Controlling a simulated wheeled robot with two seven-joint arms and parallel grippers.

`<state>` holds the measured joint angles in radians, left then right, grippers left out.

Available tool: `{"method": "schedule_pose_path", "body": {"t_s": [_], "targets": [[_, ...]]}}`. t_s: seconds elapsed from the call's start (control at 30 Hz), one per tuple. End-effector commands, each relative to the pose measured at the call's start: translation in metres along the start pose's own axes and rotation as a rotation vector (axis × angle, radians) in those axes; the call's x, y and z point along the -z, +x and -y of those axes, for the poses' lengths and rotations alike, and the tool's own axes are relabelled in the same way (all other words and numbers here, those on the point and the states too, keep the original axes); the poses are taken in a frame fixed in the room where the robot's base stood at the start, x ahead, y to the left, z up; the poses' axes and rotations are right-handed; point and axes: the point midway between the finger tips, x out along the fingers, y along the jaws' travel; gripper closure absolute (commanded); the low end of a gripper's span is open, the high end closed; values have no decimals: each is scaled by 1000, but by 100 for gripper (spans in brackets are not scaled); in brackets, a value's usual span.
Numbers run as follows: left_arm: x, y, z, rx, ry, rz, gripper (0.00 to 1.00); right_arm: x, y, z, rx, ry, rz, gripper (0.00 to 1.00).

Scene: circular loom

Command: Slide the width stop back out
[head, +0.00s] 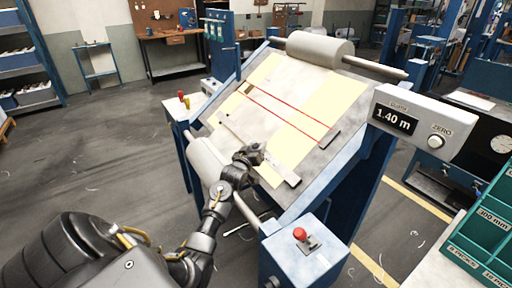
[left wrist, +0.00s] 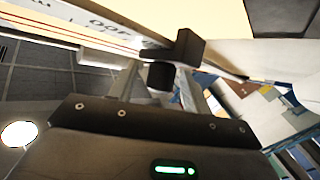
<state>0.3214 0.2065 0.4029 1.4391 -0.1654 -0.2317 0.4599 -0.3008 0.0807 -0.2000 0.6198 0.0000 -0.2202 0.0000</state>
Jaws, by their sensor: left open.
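The width stop (left wrist: 188,46) is a black block with a dark knob (left wrist: 160,76), on the edge of a ruler (left wrist: 105,22) in the left wrist view. The ruler (head: 291,180) lies along the near side of the slanted table in the head view. My left gripper (head: 256,151) is at the ruler's middle. In the left wrist view my left gripper (left wrist: 158,82) is open, one finger on each side of the knob. I cannot tell whether they touch it. In the head view the gripper hides most of the stop. My right gripper is not in view.
The slanted table (head: 345,130) carries pale cloth with two red lines, and a dark block (head: 330,139) at one line's end. Rollers lie at its far (head: 320,47) and near (head: 205,158) edges. A blue box with a red knob (head: 300,234) and a 1.40 m display (head: 394,118) stand right.

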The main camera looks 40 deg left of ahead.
Motion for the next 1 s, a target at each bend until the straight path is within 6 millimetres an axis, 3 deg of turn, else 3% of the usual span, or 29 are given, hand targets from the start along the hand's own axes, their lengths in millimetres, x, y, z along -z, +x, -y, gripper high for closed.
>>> {"method": "schedule_pose_path", "body": {"t_s": [0.2, 0.57, 1.0], "targets": [[0, 0, 0, 0, 0, 0, 53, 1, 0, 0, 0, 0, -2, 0], [0, 0, 1, 1, 0, 0, 100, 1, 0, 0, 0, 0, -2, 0], [0, 0, 1, 1, 0, 1, 100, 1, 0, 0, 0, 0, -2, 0]]}}
